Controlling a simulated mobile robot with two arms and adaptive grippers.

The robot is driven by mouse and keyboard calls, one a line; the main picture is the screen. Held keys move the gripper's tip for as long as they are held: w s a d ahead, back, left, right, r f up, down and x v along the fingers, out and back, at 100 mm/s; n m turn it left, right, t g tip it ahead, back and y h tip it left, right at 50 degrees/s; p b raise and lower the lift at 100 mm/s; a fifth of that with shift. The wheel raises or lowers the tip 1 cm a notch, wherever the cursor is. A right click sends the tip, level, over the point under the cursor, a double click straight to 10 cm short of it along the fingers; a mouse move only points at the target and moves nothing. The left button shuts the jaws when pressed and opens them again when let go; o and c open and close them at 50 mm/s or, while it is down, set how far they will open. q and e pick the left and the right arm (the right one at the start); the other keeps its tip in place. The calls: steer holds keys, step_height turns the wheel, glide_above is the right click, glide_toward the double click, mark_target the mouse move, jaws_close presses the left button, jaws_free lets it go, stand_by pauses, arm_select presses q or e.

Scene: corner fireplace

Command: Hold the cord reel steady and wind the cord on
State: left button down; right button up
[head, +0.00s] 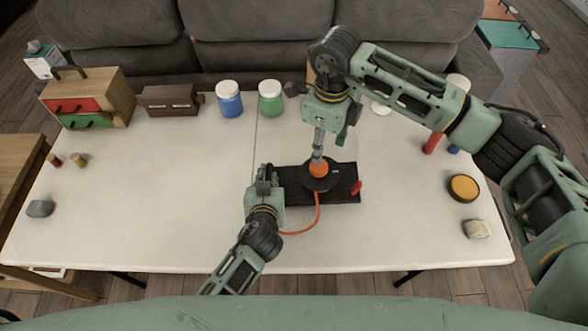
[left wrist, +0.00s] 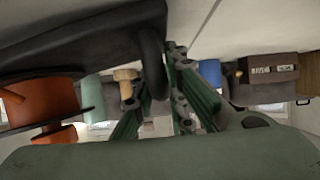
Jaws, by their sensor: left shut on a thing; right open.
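The cord reel, with an orange hub and black disc (head: 320,180), sits on a flat black base (head: 344,196) near the table's middle. A small red piece (head: 357,187) stands at the base's right end. The orange cord (head: 316,215) runs from the reel toward the front and left. My left gripper (head: 268,180) is shut on the dark loop handle (left wrist: 153,65) at the base's left end; the reel shows at left in the left wrist view (left wrist: 45,102). My right gripper (head: 318,157) points down, open, just over the orange hub; whether it touches is unclear.
Blue (head: 229,99) and green (head: 270,99) jars, a brown box (head: 170,101) and a small drawer chest (head: 88,97) stand along the back. A yellow-topped round tin (head: 463,187) and a stone (head: 476,229) lie at right. The left-centre table is clear.

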mark_target(319, 167)
steer(key=f+n, duration=0.2)
steer(key=f, duration=0.2)
steer(key=f+n, duration=0.3)
steer(key=f, duration=0.2)
steer(key=shift+a, duration=0.2)
steer(key=shift+c, duration=0.4)
steer(key=shift+s, duration=0.1)
steer(key=c, duration=1)
